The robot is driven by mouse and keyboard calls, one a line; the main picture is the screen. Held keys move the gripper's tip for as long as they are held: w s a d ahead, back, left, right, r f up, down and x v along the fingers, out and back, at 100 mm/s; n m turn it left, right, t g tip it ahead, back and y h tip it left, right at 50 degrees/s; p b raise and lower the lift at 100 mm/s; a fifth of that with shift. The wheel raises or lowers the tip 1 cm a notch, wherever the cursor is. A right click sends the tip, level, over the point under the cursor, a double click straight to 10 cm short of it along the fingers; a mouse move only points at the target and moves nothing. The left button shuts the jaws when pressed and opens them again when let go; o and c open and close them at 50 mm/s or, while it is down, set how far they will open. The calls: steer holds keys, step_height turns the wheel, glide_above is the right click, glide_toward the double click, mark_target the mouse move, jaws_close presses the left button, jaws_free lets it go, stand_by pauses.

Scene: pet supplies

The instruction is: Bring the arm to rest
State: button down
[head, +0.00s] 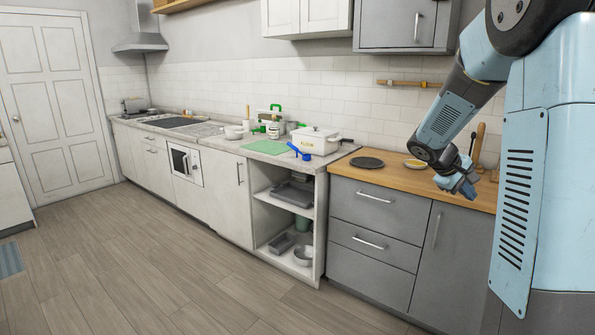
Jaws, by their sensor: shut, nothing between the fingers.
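My gripper (470,190) hangs at the end of my blue and dark arm (447,125) on the right of the head view. It is small in the picture, shut and empty. It appears in front of the wooden countertop (345,168), near its front edge. I cannot tell its exact height above the wood. The arm is bent, with its forearm slanting down to the left from the upper right.
A yellow-topped dish (414,164) and a dark round plate (367,162) lie left of my gripper. A white bin (314,141), blue scoop (299,152) and green mat (254,147) are farther left. Grey drawers (368,215) stand below. The floor (150,260) is clear.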

steer(key=s+a+r+m+t+y, duration=0.2)
steer(key=s+a+r+y, duration=0.1)
steer(key=s+a, duration=0.8)
steer(key=s+a+r+m+t+y, duration=0.1)
steer(key=s+a+y, duration=0.4)
steer(key=s+a, duration=0.6)
steer(key=s+r+t, duration=0.1)
steer(key=s+r, duration=0.1)
steer(key=s, duration=0.3)
steer(key=shift+s+r+m+y, duration=0.15)
steer(key=shift+s+m+y, duration=0.15)
steer(key=shift+m+y, duration=0.1)
